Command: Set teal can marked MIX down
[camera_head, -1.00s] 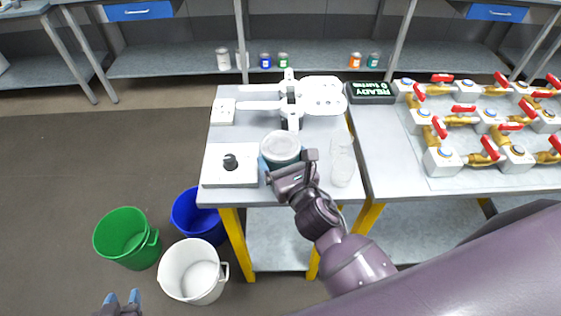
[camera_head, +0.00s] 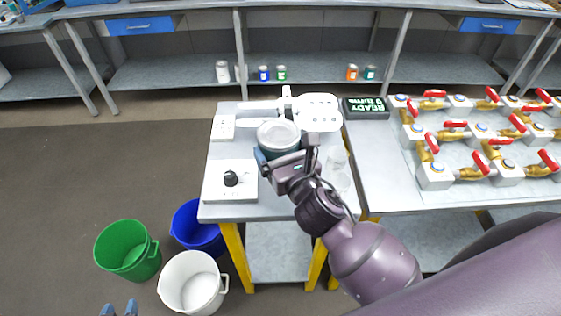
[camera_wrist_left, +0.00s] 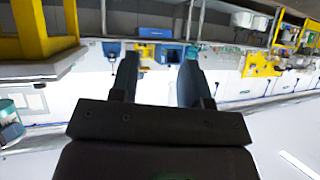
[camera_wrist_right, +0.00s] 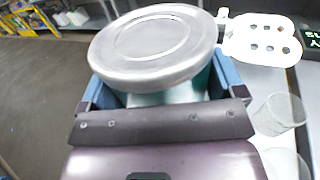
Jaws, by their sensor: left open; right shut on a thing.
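The teal can (camera_head: 279,138) with a grey metal lid is held by my right gripper (camera_head: 283,160), above the small grey table beside the white agitator. In the right wrist view the can (camera_wrist_right: 155,48) fills the space between the blue fingers, with a teal body below its lid. The MIX marking is not visible. The can hides what is under it, so I cannot tell whether it touches the surface. My left gripper (camera_head: 118,308) is at the bottom left edge of the head view. In the left wrist view its two fingers (camera_wrist_left: 157,80) are apart and empty.
A white box with a black knob (camera_head: 230,180) sits front left on the table (camera_head: 270,212). Clear cups (camera_head: 338,165) stand right of the can. The white agitator (camera_head: 316,112) is behind it. A READY display (camera_head: 366,108) and red-handled valves stand right. Buckets (camera_head: 192,283) stand on the floor.

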